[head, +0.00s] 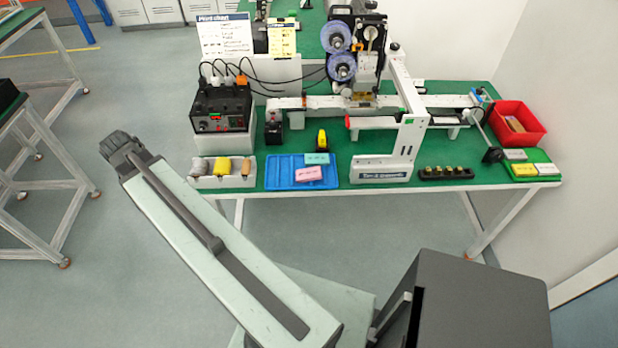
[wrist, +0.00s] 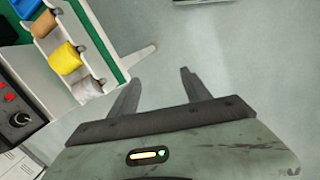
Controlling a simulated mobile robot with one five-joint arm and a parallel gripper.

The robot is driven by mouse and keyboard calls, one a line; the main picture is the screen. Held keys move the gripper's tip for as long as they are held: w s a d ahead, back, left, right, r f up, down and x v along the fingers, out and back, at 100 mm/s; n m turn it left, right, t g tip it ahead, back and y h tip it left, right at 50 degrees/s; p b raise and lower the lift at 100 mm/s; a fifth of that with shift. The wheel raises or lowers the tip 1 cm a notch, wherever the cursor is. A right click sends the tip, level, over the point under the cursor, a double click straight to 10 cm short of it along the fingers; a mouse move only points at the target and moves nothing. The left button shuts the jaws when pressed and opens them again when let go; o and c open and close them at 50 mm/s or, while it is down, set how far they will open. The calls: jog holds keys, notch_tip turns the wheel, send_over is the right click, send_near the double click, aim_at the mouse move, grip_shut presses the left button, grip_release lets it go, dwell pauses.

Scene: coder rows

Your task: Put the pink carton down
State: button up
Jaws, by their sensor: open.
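The pink carton (head: 308,174) lies slightly askew in the blue tray (head: 275,178) on the green table. A teal carton (head: 317,158) lies just behind it in the same tray. My gripper (wrist: 158,75) is open and empty in the wrist view, with bare floor between its fingers. In the head view my arm reaches up to the left, its end in front of the table's left side, clear of the tray. The pink carton is not visible in the wrist view.
A white holder (head: 222,181) with several rolls stands at the table's front left; its yellow roll (wrist: 66,58) shows in the wrist view. A control box (head: 222,107) stands behind it. The printing machine (head: 385,165) fills the middle. A red bin (head: 518,123) is at the right.

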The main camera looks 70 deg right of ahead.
jog(key=s+d+f+b, duration=0.1)
jog(key=s+d, duration=0.6)
jog(key=d, duration=0.2)
jog(key=s+d+f+n+g+b, duration=0.1)
jog(key=s+d, duration=0.7)
jog(key=d, duration=0.1)
jog(key=s+d+f+n+g+b, duration=0.1)
jog(key=s+d, duration=0.6)
jog(key=d, duration=0.3)
jog(key=shift+s+f, duration=0.1)
jog(key=shift+s, duration=0.3)
jog(key=g, duration=0.1)
send_near(315, 171)
jog(key=shift+f+n+b, duration=0.4)
jog(key=shift+f+b, duration=0.05)
jog(key=shift+f, duration=0.35)
jog(key=b+x, duration=0.2)
jog(key=shift+s+f, duration=0.1)
jog(key=shift+f, duration=0.2)
jog(key=b+x, duration=0.5)
jog(key=shift+s+f, duration=0.1)
jog(key=shift+s, duration=0.15)
jog(key=c, duration=1.2)
notch_tip(315, 171, up, 10)
jog(key=p, duration=1)
jog(key=shift+r, duration=0.25)
